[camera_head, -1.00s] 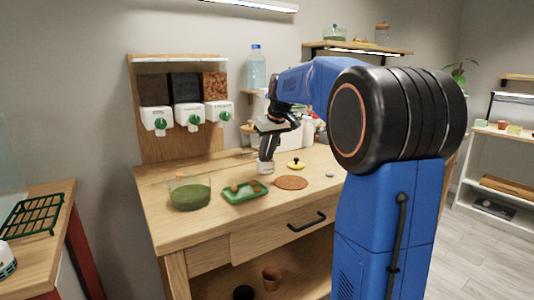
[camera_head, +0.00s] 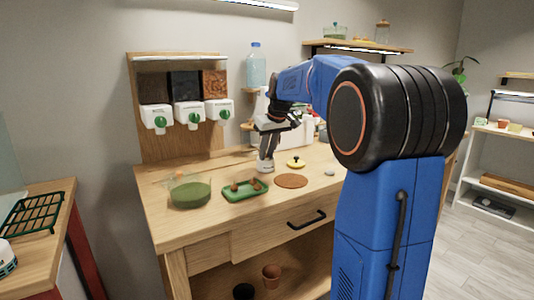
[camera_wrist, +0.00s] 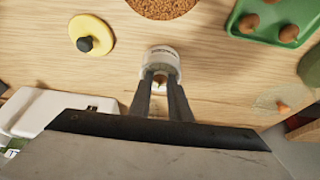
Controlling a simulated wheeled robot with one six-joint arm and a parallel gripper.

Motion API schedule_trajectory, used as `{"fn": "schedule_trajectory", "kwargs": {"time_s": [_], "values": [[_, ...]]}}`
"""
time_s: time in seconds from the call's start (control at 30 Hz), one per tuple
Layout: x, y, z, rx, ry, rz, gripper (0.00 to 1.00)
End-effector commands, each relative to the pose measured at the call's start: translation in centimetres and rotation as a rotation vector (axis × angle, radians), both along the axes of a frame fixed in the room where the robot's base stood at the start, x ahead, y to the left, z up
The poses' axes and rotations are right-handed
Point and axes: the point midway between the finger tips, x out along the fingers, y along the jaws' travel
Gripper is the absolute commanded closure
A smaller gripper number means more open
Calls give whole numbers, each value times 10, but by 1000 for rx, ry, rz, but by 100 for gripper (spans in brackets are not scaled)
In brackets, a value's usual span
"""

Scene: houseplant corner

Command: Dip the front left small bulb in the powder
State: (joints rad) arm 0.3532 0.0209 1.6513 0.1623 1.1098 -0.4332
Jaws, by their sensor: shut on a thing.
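My gripper (camera_wrist: 160,80) is shut on a small bulb (camera_wrist: 160,84), only partly visible between the fingertips. The fingertips are at the white labelled powder jar (camera_wrist: 163,54); I cannot tell how deep the bulb sits in its mouth. In the head view my gripper (camera_head: 267,154) points down at the same jar (camera_head: 265,166), and the bulb is hidden. The green tray (camera_head: 237,198) stands front left of the jar with several brown bulbs on it; it also shows in the wrist view (camera_wrist: 236,14).
A yellow lid with a black knob (camera_head: 296,162) and a round brown mat (camera_head: 291,181) lie right of the jar. A white box-like thing (camera_wrist: 38,110) is near my gripper. The bench front is partly clear.

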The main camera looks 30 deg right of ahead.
Motion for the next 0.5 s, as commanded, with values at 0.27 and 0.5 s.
{"fn": "schedule_trajectory", "kwargs": {"time_s": [0.27, 0.5], "values": [[0, 0, 18, -1, -2, 1, 100], [0, 0, 33, -1, -1, 1, 100]]}}
